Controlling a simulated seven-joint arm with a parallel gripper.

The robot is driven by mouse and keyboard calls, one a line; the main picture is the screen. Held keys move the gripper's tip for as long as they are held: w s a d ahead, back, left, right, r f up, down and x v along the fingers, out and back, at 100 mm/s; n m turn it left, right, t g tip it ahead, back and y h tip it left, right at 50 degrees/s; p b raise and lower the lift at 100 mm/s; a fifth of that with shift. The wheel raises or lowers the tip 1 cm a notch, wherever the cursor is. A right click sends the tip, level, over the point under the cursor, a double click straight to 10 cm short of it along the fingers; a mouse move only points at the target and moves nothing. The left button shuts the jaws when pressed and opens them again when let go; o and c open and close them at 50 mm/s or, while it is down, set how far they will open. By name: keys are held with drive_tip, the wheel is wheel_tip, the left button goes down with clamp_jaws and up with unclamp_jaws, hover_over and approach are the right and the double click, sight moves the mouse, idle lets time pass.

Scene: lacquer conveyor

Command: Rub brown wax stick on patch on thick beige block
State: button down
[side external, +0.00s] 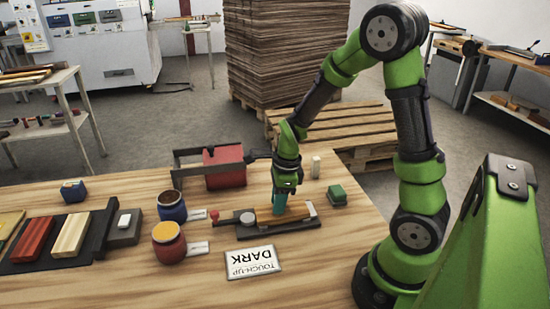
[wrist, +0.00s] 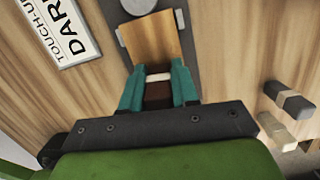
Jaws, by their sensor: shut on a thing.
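My gripper (side external: 281,203) has teal fingers pointing down at a tan-beige block (side external: 296,211) in a dark fixture (side external: 250,234) on the table. In the wrist view, my gripper (wrist: 158,90) is shut on a brown wax stick (wrist: 158,95) with a white band across it. The tan-beige block (wrist: 153,40) lies just beyond the fingertips there. I cannot tell whether the stick touches the block. The patch cannot be made out; the gripper covers part of the block.
A sign reading "TOUCH-UP DARK" (side external: 254,263) lies in front of the fixture. Blue (side external: 171,207) and red (side external: 169,243) jars stand left. A red block (side external: 225,167) in a clamp stands behind.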

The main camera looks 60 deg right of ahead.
sight(290, 208)
drive_tip(key=shift+w+a, duration=0.85)
drive_tip(key=shift+s+d, duration=2.05)
drive_tip(key=shift+d, duration=0.05)
drive_tip(key=shift+s+d+r, duration=0.1)
drive_tip(key=shift+r, duration=0.05)
wheel_tip(290, 208, up, 8)
